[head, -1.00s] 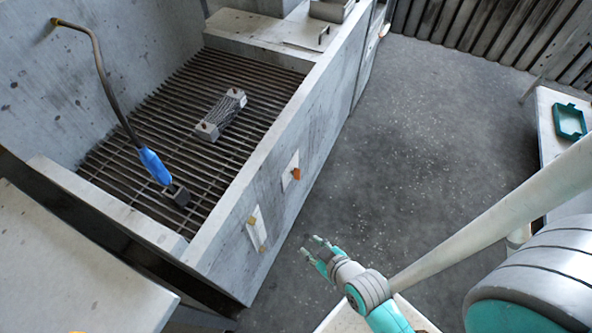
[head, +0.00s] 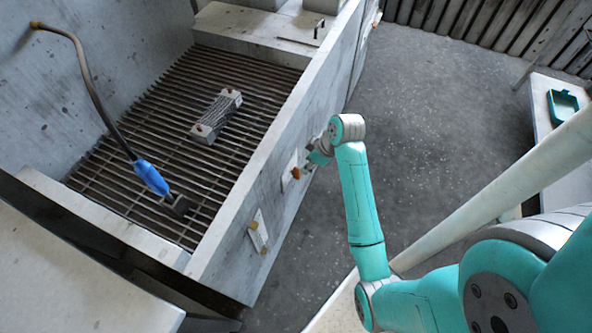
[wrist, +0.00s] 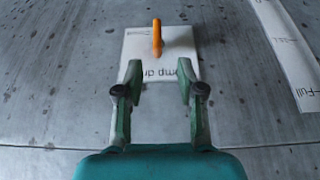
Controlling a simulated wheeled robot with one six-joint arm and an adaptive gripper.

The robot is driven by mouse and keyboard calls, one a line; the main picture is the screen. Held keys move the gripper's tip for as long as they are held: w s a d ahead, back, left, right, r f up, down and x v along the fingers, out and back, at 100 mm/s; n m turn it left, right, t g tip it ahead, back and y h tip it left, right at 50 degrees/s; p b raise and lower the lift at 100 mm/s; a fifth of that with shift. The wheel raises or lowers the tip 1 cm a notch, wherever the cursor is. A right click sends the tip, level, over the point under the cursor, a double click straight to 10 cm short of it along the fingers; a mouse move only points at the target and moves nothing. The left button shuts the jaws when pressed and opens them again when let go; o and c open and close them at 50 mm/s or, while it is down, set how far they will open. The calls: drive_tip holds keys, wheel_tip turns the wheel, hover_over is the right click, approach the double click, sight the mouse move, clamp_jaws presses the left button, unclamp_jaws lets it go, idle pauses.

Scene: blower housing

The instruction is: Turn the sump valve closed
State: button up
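The sump valve is an orange handle (wrist: 157,38) on a white plate (wrist: 135,43) lettered in part "mp dr", on the grey housing wall. In the wrist view the handle stands up near the top centre, beyond my fingertips. In the head view the orange handle (head: 296,173) shows on the outer side wall. My gripper (wrist: 160,82) is open and empty, its two fingers apart below the handle, covering part of the plate's lettering. In the head view my gripper (head: 309,164) is close to the valve from the right; I cannot tell there whether they touch.
A second white plate (head: 258,232) with yellowish fittings is nearer on the same wall. A blue-handled hose tool (head: 150,177) and a metal block (head: 216,116) lie on the grate (head: 150,130) inside. A teal tray (head: 563,104) sits at right. The floor beside the wall is clear.

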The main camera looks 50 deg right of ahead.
sight(298, 179)
drive_tip(key=x, duration=1)
drive_tip(key=shift+w+d+f, duration=0.15)
drive_tip(key=shift+f, duration=0.05)
clamp_jaws()
